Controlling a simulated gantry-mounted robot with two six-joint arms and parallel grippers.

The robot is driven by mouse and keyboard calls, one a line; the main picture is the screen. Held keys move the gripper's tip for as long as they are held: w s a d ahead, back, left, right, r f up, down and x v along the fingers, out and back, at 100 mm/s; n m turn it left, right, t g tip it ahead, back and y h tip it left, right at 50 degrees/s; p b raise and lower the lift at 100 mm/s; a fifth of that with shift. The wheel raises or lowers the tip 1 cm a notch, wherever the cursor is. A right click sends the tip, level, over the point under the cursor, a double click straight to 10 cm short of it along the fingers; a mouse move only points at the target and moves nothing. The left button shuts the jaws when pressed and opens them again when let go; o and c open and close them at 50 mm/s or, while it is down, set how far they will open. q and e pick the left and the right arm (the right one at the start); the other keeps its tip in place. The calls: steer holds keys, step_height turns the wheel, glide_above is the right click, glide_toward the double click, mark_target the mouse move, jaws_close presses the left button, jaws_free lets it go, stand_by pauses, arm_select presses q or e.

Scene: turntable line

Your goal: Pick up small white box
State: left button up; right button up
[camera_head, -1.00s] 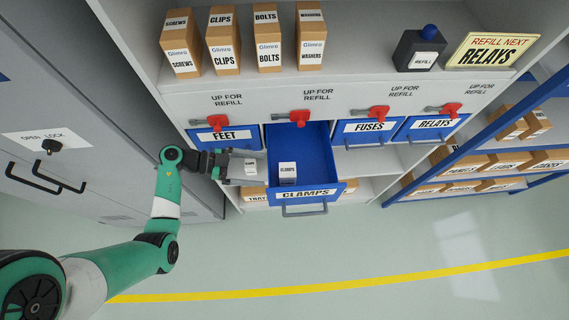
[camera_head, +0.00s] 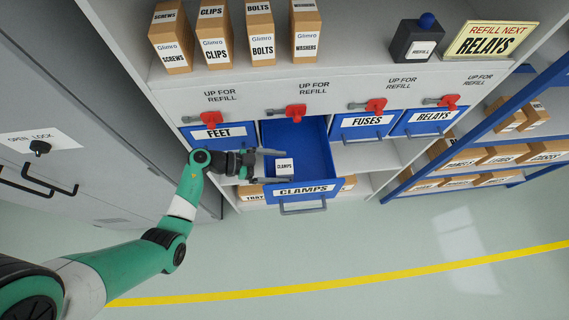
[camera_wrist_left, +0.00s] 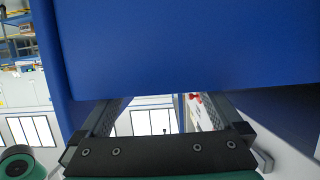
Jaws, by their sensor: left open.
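The small white box (camera_head: 284,166), labelled CLAMPS, stands inside the open blue drawer (camera_head: 322,190), whose front also reads CLAMPS. My left gripper (camera_head: 278,165) is open over the drawer, coming from its left side. In the head view its two fingers lie apart, one on the far side and one on the near side of the box. I cannot tell whether either finger touches it. In the left wrist view a blue drawer wall (camera_wrist_left: 190,50) fills the upper part and hides the fingertips; the box cannot be made out there. My right gripper is not in view.
Closed blue drawers FEET (camera_head: 215,133), FUSES (camera_head: 365,124) and RELAYS (camera_head: 432,118) flank the open one, with red latches above. Several cartons stand on the shelf top. A grey cabinet (camera_head: 60,110) is at the left. The floor in front is clear.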

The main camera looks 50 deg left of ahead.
arm_select(q)
steer(key=shift+x, duration=1.1)
steer(key=shift+s, duration=0.1)
steer(key=c, duration=1.6)
